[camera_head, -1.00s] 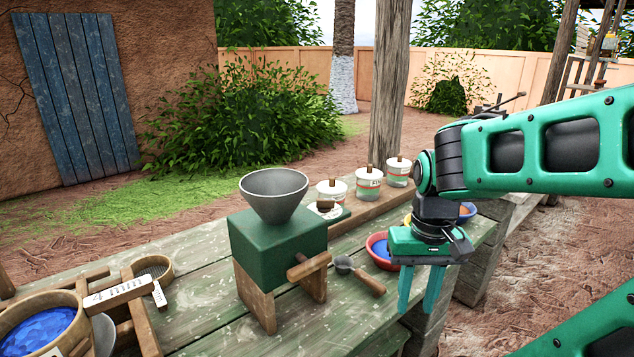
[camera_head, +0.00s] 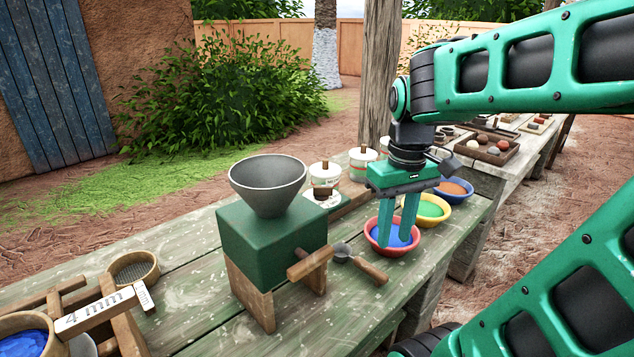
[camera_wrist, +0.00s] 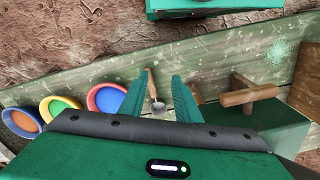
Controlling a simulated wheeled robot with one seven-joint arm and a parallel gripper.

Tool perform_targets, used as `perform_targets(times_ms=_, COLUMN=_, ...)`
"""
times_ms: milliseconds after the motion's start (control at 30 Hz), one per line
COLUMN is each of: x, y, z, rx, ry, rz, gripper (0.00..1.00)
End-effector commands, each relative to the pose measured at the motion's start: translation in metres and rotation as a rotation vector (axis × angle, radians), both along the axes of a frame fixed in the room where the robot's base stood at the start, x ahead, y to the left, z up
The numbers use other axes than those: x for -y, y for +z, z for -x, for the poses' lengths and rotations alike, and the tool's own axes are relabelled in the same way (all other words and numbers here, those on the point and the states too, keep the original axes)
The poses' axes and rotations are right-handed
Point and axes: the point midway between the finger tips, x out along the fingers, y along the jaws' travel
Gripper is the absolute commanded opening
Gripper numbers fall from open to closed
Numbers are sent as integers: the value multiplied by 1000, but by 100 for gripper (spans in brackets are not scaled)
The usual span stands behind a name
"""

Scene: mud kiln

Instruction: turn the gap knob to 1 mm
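The green mill (camera_head: 270,240) stands on wooden legs on the bench, with a grey funnel (camera_head: 268,188) on top. A small dark brown knob (camera_head: 323,192) sits on a white dial plate (camera_head: 318,203) behind the mill's right side; its marks are too small to read. A wooden T-shaped handle (camera_head: 310,263) sticks out of the mill's front, and it also shows in the wrist view (camera_wrist: 248,96). My gripper (camera_head: 395,241) is open and empty, pointing down, right of the mill and in front of the red bowl in the picture. The wrist view shows its spread fingers (camera_wrist: 160,80).
A scoop (camera_head: 370,270) lies right of the mill. Bowls of blue (camera_head: 391,238), green (camera_head: 430,208) and orange (camera_head: 453,188) powder stand at the right. Lidded jars (camera_head: 361,163) stand behind. Sieves (camera_head: 134,268) and a wooden frame are at left.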

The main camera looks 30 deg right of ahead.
Motion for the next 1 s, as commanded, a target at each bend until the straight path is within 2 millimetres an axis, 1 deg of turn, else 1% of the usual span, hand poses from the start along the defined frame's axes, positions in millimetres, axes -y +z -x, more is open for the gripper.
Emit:
perform_targets(times_ms=33, x=0, y=19, z=-25, rx=2, ry=122, rz=4, gripper=30)
perform_targets(times_ms=67, x=-2, y=30, z=-40, rx=3, ry=208, rz=6, gripper=30)
perform_targets(times_ms=100, x=-5, y=44, z=-59, rx=4, ry=323, rz=7, gripper=30)
perform_targets(times_ms=167, x=-11, y=64, z=-87, rx=2, ry=497, rz=6, gripper=30)
perform_targets(times_ms=200, x=-15, y=77, z=-104, rx=1, ry=607, rz=5, gripper=30)
perform_targets(times_ms=300, x=-27, y=103, z=-140, rx=0, ry=858, rz=3, gripper=30)
perform_targets(times_ms=400, x=-38, y=122, z=-166, rx=1, ry=1053, rz=2, gripper=30)
perform_targets(times_ms=500, x=-45, y=134, z=-182, rx=1, ry=1180, rz=-1, gripper=30)
perform_targets(times_ms=600, x=-49, y=139, z=-189, rx=1, ry=1245, rz=-3, gripper=30)
perform_targets(times_ms=667, x=-50, y=137, z=-191, rx=1, ry=1261, rz=-4, gripper=30)
perform_targets(times_ms=733, x=-50, y=131, z=-191, rx=0, ry=1264, rz=-4, gripper=30)
perform_targets(times_ms=867, x=-50, y=111, z=-190, rx=-2, ry=1261, rz=-7, gripper=30)
perform_targets(times_ms=1000, x=-50, y=85, z=-190, rx=-2, ry=1259, rz=-7, gripper=30)
